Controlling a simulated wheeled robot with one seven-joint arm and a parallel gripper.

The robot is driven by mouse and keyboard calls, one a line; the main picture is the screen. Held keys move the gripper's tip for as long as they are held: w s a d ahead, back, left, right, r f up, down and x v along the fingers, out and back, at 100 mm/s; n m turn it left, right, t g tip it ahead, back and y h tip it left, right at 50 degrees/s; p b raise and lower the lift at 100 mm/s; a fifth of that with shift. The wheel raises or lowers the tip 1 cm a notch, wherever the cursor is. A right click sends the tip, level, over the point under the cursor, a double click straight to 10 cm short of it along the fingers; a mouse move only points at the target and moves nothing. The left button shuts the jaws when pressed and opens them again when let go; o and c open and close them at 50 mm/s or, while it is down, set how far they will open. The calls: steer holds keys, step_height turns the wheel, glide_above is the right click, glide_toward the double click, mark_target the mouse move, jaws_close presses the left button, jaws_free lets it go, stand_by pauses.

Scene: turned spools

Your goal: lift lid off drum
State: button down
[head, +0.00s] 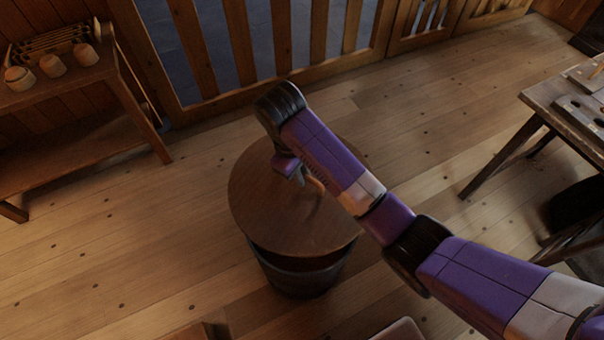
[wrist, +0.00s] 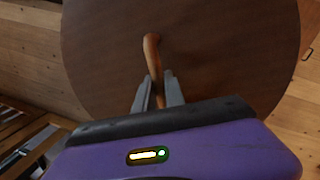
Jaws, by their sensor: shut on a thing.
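The lid (head: 265,205) is a round brown wooden disc with a curved wooden handle (wrist: 151,48) standing up from it. The dark drum (head: 300,278) stands on the floor under the lid, with only its near side showing. A dark band lies between the lid's near edge and the drum's side; I cannot tell whether the lid touches the rim. My gripper (head: 303,180) is above the lid and shut on the handle. In the wrist view the two grey fingers (wrist: 158,88) close around the handle's lower part. The lid (wrist: 220,50) fills much of that view.
A wooden shelf (head: 60,85) with small turned pieces stands at the left. A wooden railing (head: 275,90) runs behind the drum. A workbench (head: 545,100) with tools is at the right. Plank floor (head: 150,230) is clear to the left of the drum.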

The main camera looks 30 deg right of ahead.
steer(key=shift+r+p, duration=1.5)
steer(key=shift+p, duration=0.4)
